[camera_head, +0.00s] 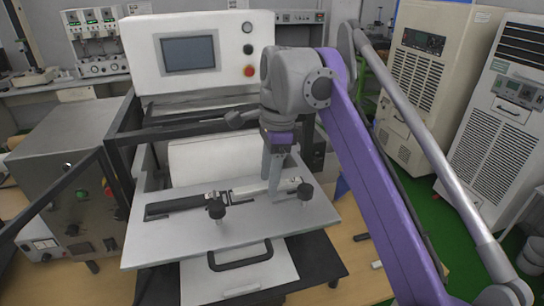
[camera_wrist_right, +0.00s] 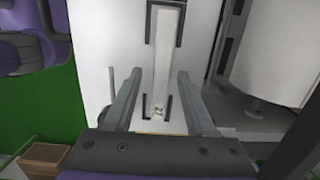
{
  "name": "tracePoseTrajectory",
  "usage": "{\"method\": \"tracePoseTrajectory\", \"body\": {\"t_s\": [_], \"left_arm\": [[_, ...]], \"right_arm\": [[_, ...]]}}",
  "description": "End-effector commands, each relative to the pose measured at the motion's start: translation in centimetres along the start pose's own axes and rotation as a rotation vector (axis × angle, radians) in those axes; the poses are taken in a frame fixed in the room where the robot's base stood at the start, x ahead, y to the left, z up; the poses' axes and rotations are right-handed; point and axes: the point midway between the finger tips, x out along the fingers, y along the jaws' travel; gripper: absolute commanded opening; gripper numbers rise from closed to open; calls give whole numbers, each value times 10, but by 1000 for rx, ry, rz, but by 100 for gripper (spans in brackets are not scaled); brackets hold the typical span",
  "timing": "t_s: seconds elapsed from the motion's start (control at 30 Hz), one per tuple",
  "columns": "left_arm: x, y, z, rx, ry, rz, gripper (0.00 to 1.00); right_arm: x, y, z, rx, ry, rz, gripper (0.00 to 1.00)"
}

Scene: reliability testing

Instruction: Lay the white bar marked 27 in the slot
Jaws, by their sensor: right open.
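A white bar (camera_wrist_right: 166,60) lies lengthwise on the pale plate (camera_head: 285,213), between dark corner outlines (camera_wrist_right: 147,105). A small dark mark shows on its near end, too small to read. In the head view the bar (camera_head: 249,188) lies toward the plate's right, partly behind the gripper. A dark slot-like strip (camera_head: 172,207) is at the plate's left. I cannot tell whether the bar is sunk in or on top. My right gripper (camera_wrist_right: 160,78) is open and points down, its fingers on either side of the bar's near end. In the head view the gripper (camera_head: 273,178) is above the bar.
A black handle (camera_head: 240,259) is below the front edge. A machine with a screen (camera_head: 188,53) stands behind. A grey box (camera_head: 72,170) is left. A small white piece (camera_head: 376,265) lies on the table.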

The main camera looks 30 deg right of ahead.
Motion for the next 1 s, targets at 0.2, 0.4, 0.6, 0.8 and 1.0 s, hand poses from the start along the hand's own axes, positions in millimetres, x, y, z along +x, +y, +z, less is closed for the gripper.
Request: {"method": "tracePoseTrajectory", "body": {"t_s": [0.2, 0.4, 0.6, 0.8, 1.0], "left_arm": [[-9, 0, -15, 0, 16, 0, 50], [-20, 0, -37, 0, 43, 0, 50], [-19, 0, -33, 0, 38, 0, 50], [-18, 0, -32, 0, 37, 0, 50], [-18, 0, -33, 0, 38, 0, 50]], "right_arm": [[-46, -1, 0, 1, -1, -4, 56], [-97, -2, 1, 0, -2, -8, 56], [-110, -1, 0, 1, 0, 0, 56], [-116, 0, 0, 1, 0, 1, 56], [-117, 0, 0, 0, 0, 0, 56]]}}
